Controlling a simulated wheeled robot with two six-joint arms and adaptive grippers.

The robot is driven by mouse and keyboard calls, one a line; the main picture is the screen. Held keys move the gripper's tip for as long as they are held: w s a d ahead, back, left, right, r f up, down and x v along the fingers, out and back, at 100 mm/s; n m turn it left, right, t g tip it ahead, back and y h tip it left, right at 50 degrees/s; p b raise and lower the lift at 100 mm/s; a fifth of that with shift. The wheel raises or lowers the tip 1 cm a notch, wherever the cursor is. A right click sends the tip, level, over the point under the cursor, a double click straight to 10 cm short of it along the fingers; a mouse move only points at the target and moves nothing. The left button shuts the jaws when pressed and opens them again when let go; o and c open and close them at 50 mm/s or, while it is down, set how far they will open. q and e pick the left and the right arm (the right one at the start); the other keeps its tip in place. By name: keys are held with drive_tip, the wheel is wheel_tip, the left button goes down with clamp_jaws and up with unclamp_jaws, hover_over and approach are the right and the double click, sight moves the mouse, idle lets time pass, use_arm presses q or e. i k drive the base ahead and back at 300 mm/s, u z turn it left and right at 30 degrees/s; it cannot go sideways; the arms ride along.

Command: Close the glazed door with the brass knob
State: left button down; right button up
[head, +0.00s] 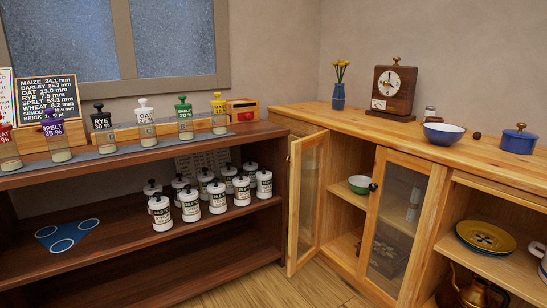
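A glazed door (292,225) with a light wood frame stands swung open at the left end of the wooden cabinet. Its hinge side meets the cabinet front and its free edge points out toward me. A small knob (289,158) shows at the free edge; it is too small to be sure it is brass. The neighbouring glazed door (398,215) has a dark round knob (373,187) and sits shut or nearly shut. The opening between them shows a green and white bowl (360,184) on a shelf. Neither of my grippers is in view.
A dark wooden shelf unit (262,215) with several labelled jars stands close to the open door's left. The cabinet top (340,118) bears a vase, a clock, a bowl and a blue pot. Plates (485,238) and a kettle sit in the open bay at right. Bare floor (310,290) lies below.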

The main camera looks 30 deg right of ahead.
sight(323, 138)
drive_tip(key=z, duration=0.35)
drive_tip(key=i, duration=0.9)
drive_tip(key=z, duration=1.4)
drive_tip(key=i, duration=0.65)
drive_tip(key=z, duration=0.6)
